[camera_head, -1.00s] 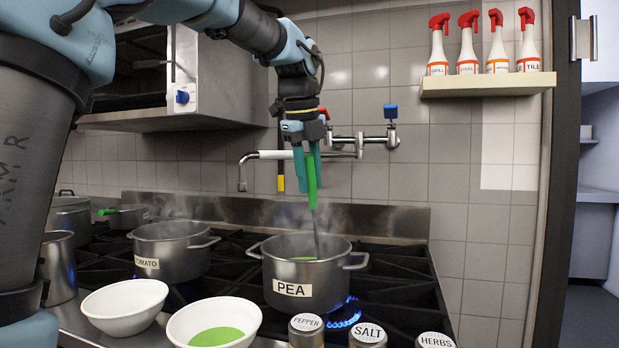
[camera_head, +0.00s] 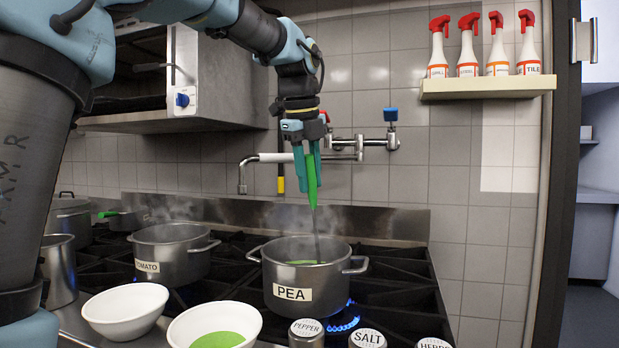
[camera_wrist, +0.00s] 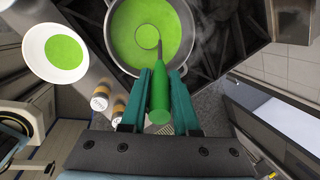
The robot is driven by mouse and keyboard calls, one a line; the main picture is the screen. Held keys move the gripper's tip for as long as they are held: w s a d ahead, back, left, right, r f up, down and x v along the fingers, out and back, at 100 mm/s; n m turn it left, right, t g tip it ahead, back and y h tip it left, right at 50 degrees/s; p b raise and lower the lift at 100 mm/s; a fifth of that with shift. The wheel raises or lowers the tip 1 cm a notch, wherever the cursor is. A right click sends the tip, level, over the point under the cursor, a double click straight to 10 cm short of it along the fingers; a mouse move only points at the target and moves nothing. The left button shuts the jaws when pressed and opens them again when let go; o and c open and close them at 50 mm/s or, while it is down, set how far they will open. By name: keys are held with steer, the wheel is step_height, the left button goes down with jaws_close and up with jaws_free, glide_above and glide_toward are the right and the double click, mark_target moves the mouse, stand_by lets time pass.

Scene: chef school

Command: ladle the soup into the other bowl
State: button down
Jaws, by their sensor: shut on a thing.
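My gripper (camera_head: 307,168) is shut on the green handle of a ladle (camera_head: 313,180), held upright above the pot labelled PEA (camera_head: 312,285). The ladle's shaft goes down into this pot, which steams and holds green soup. In the wrist view the ladle's round bowl (camera_wrist: 148,37) is in the soup (camera_wrist: 168,50) near the middle of the pot. A white bowl (camera_head: 181,331) in front of the pot holds green soup. Another white bowl (camera_head: 125,311) to its left looks empty; its inside shows only white.
A pot labelled TOMATO (camera_head: 172,262) steams to the left of the PEA pot. Pepper (camera_head: 306,334) and salt (camera_head: 367,339) shakers stand in front of the PEA pot. A blue flame (camera_head: 343,318) burns beneath it. A wall tap (camera_head: 362,143) is behind my gripper.

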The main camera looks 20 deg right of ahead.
step_height(320, 180, up, 13)
steer(key=p, duration=1.2)
steer(key=shift+r, duration=0.15)
steer(key=shift+a, duration=0.15)
steer(key=w+a+b, duration=0.2)
steer(key=a, duration=1.6)
steer(key=w+a+b, duration=0.2)
steer(key=a, duration=1.6)
steer(key=shift+a, duration=0.3)
